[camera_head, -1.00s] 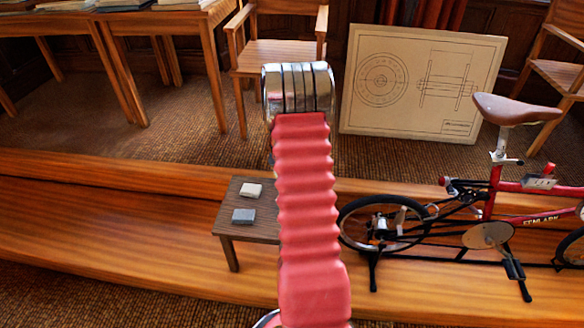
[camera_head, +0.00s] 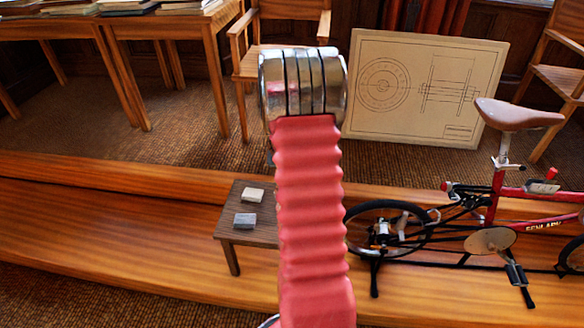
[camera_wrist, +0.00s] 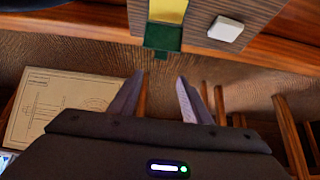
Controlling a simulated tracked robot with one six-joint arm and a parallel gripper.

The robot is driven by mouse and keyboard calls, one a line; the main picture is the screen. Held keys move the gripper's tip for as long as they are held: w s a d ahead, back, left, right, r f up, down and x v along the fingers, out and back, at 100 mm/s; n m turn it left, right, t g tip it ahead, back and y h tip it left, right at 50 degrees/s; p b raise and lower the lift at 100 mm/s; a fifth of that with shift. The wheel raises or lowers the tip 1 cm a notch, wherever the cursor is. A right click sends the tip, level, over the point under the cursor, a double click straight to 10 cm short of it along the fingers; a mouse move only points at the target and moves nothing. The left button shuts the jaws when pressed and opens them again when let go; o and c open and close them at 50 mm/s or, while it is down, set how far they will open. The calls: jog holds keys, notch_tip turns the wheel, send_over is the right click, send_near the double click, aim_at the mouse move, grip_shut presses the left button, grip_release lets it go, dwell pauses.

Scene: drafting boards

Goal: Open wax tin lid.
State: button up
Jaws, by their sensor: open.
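The small table (camera_head: 231,236) holds a white block (camera_head: 253,195) and a grey block (camera_head: 245,221). A red bicycle (camera_head: 513,191) stands at right on the wooden step (camera_head: 110,235). A drawing board (camera_head: 420,125) leans behind, near a chair (camera_head: 240,65).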

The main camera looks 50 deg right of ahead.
jog(key=w+a+r+n+t+y, duration=0.1)
jog(key=w+a+r+n+t, duration=0.1)
jog(key=w+a+r, duration=0.35)
jog(key=w+a+r+n+t+y, duration=0.1)
jog(key=w+a+r, duration=0.1)
jog(key=a+r, duration=0.55)
jog(key=a+r+n+t+y, duration=0.15)
jog(key=a+r, duration=0.25)
jog(key=a, duration=0.5)
jog(key=a+r+n+y, duration=0.2)
jog(key=a+r, duration=0.1)
jog(key=a, duration=0.5)
jog(key=s+a+r+n+g+y, duration=0.1)
jog(key=s+a+r+n, duration=0.15)
jog(key=s+a, duration=0.35)
jog(key=s+a+r+n+y, duration=0.1)
jog(key=s+a+r, duration=0.25)
jog(key=a, duration=0.45)
jog(key=s+a+n+g+h, duration=0.1)
jog(key=s+a, duration=0.3)
jog(key=s, duration=1)
jog(key=shift+s+f+n+g, duration=0.15)
jog(key=shift+s+n+g, duration=0.15)
jog(key=shift+g, duration=0.15)
jog(key=shift+c, duration=0.2)
